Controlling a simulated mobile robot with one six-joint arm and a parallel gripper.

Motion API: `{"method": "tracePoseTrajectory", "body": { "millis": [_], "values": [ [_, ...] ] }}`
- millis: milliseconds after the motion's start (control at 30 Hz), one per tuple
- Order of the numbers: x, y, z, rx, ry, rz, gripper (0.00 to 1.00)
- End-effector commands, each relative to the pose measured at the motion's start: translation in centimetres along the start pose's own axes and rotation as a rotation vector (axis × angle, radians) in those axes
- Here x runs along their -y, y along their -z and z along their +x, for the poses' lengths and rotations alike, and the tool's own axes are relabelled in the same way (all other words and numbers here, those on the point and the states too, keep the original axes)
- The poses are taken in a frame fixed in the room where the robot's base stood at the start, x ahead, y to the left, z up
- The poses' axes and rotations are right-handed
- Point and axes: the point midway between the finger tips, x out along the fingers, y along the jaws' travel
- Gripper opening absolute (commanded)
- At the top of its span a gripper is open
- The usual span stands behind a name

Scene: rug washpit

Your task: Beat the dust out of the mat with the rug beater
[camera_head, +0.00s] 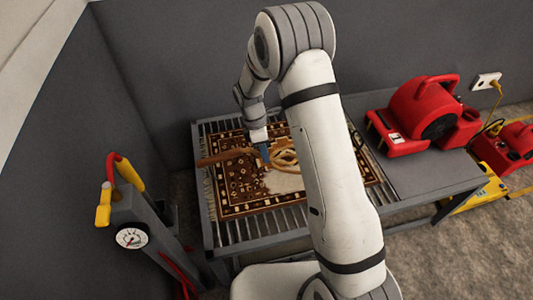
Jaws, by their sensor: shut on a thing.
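The mat (235,200), brown and cream patterned with a fringe, lies flat on a slatted metal rack (290,221). A pale patch, looking like dust, covers part of its middle. The rug beater (222,157) is tan, with its handle pointing left and its looped head (285,158) to the right. My gripper (265,154), with blue fingers, is shut on the beater between handle and head. I cannot tell whether the beater touches the mat. My arm hides the right part of the mat and maybe some of the beater's head.
A red blower (422,115) stands on the grey tabletop right of the rack. Another red machine (507,145) and a yellow item (475,193) are at far right. A post with a gauge (131,237) and a red-yellow handle stands left. Grey walls close the back and left.

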Motion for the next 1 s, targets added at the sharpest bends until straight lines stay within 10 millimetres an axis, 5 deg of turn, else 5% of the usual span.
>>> {"method": "tracePoseTrajectory", "body": {
  "millis": [633, 1000],
  "values": [
    [-1.6, 1.4, 5.5, 0.017, -0.004, -0.042, 0.00],
    [-1.8, 1.4, 5.8, 0.017, -0.005, -0.042, 0.00]
  ]
}}
